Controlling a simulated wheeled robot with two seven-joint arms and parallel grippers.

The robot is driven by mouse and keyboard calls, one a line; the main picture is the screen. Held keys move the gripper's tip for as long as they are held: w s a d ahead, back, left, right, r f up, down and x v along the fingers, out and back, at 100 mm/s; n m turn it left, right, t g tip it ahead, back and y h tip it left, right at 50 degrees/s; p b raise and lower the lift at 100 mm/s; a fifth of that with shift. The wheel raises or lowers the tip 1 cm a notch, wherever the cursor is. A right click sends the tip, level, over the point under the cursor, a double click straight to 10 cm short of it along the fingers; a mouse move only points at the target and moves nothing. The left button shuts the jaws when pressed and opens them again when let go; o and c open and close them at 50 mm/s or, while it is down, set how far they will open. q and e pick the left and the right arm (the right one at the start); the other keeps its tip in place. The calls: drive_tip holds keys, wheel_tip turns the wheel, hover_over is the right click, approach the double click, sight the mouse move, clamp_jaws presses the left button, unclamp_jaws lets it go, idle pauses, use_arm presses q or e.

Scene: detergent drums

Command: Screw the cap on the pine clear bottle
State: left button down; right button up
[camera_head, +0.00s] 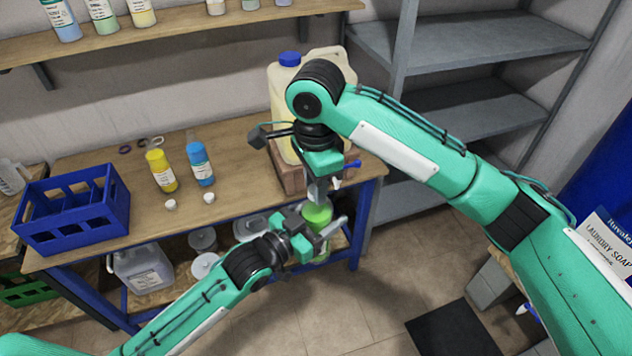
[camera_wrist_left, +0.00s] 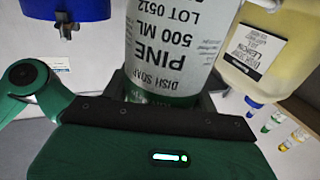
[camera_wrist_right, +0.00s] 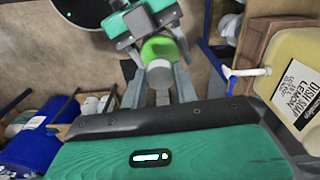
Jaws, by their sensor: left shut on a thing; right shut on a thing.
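The pine bottle (camera_head: 318,213), green with a white label, is in my left gripper (camera_head: 318,229) in front of the bench. My right gripper (camera_head: 318,195) points down over the bottle's top. In the right wrist view a pale cap (camera_wrist_right: 160,73) sits between the right fingertips, against the green bottle (camera_wrist_right: 158,47) beyond it. Whether the cap touches the neck cannot be told.
A large lemon dish soap jug (camera_head: 283,85) stands on a wooden block, its blue tap (camera_head: 352,164) close to the right gripper. A yellow bottle (camera_head: 160,172), a blue bottle (camera_head: 200,165), two loose white caps (camera_head: 171,204) and a blue crate (camera_head: 75,212) stand on the bench.

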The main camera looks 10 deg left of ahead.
drive_tip(key=m, duration=0.5)
drive_tip(key=shift+w+m, duration=0.1)
drive_tip(key=shift+m, duration=0.3)
drive_tip(key=o, duration=0.9)
drive_tip(key=shift+r, duration=2.3)
